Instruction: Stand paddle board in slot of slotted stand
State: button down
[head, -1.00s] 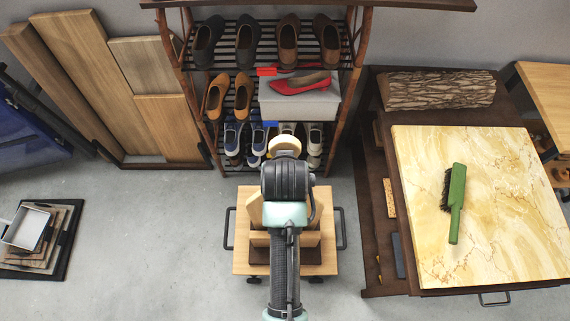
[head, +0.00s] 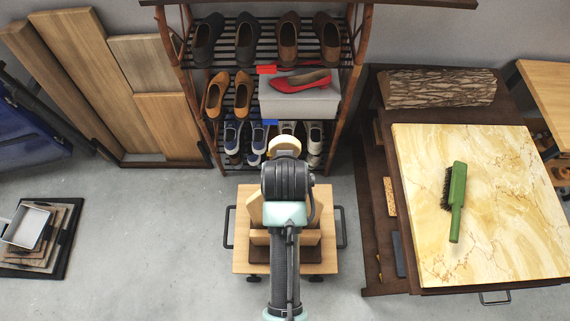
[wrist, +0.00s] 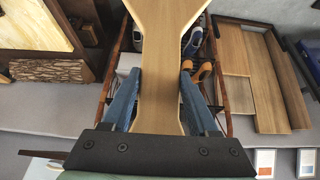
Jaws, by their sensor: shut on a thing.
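The paddle board (wrist: 160,85) is pale wood with a narrow neck and wider parts beyond it. In the wrist view, the blue fingers of my gripper (wrist: 162,100) are shut on its neck, one on each side. In the head view, part of what looks like the board (head: 255,209) shows beside my arm, over the stand. The slotted stand (head: 312,238), wood with darker brown parts, sits on a small wooden table. My arm hides its middle, the slot and my fingertips. I cannot tell whether the board touches the stand.
The small table (head: 325,262) has dark side handles. A shoe rack (head: 240,170) stands close behind it. To the right, a marble-topped cart (head: 500,210) carries a green brush (head: 456,200) and a log (head: 438,88). Planks lean at the left wall.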

jog(key=shift+w+f, duration=0.1)
jog(key=shift+f, duration=0.25)
jog(key=shift+c, duration=0.9)
grip_release()
jog(key=shift+o, duration=0.5)
jog(key=b+v, duration=0.2)
jog(key=v, duration=1.1)
